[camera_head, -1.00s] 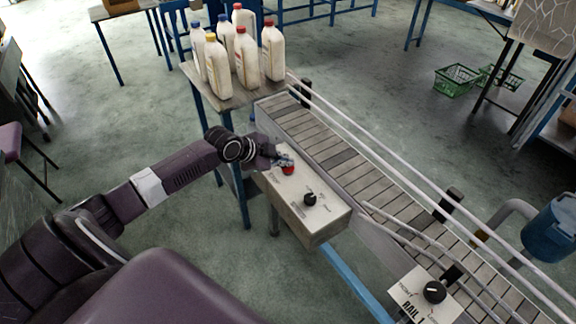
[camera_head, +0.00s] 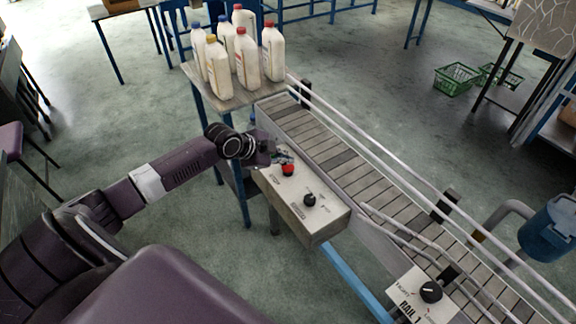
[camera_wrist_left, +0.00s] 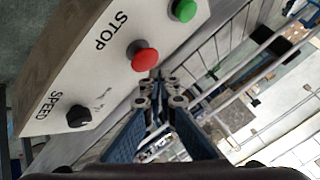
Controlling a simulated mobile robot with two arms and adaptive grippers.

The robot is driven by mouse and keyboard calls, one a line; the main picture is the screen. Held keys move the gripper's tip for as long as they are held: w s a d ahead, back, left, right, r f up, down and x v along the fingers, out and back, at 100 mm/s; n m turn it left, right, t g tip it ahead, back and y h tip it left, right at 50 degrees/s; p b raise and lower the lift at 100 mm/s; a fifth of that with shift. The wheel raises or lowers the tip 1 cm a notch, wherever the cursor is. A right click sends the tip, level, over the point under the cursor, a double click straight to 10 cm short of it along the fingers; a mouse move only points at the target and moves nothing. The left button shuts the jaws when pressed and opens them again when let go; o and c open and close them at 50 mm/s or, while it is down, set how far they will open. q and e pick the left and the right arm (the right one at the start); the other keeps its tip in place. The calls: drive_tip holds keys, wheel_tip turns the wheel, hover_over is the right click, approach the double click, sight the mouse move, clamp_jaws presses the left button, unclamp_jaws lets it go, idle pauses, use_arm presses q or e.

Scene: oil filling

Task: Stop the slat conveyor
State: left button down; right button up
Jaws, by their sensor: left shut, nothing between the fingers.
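The slat conveyor (camera_head: 328,158) runs from the bottle table down to the lower right. Its control box (camera_head: 318,218) stands at its near side. On the box a red stop button (camera_head: 288,170) and a black speed knob (camera_head: 310,200) show. In the left wrist view the red button (camera_wrist_left: 143,56) sits by the word STOP, with a green button (camera_wrist_left: 184,10) above right and the speed knob (camera_wrist_left: 78,116) at lower left. My left gripper (camera_head: 284,158) is shut and empty, just beside the red button; contact cannot be told. My right gripper is out of view.
Several white bottles (camera_head: 246,58) with coloured caps stand on a small table (camera_head: 215,88) at the conveyor's far end. A second panel (camera_head: 413,296) marked RAIL with a black knob is at lower right. Guide rails (camera_head: 375,155) run along the belt. Green baskets (camera_head: 455,80) are on the floor.

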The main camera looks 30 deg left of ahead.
sight(286, 168)
use_arm(q)
drive_tip(key=shift+r+p, duration=2.15)
drive_tip(key=shift+r, duration=0.4)
